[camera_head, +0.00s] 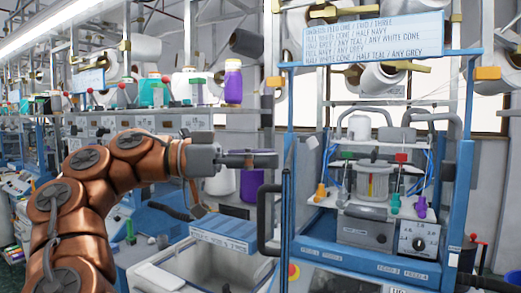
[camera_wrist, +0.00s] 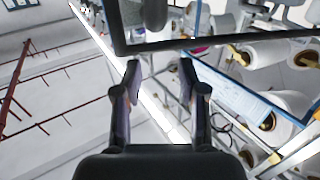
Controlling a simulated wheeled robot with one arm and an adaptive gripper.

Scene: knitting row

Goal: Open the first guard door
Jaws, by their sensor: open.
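The nearest machine on the right has a blue frame (camera_head: 462,190) with a guard door at its front. A black bar handle (camera_head: 264,220) sticks out left of that edge. My gripper (camera_head: 272,159) is above the handle, pointing right, and apart from it. In the wrist view my gripper (camera_wrist: 160,82) has its two fingers spread with nothing between them. A dark bar (camera_wrist: 205,40) crosses beyond the fingertips; I cannot tell which part it is.
A sign with writing (camera_head: 373,38) tops the machine. Inside are yarn cones and a control box with a dial (camera_head: 418,243). A grey open bin (camera_head: 215,265) stands below my arm. A shelf with a purple bottle (camera_head: 233,85) runs behind it.

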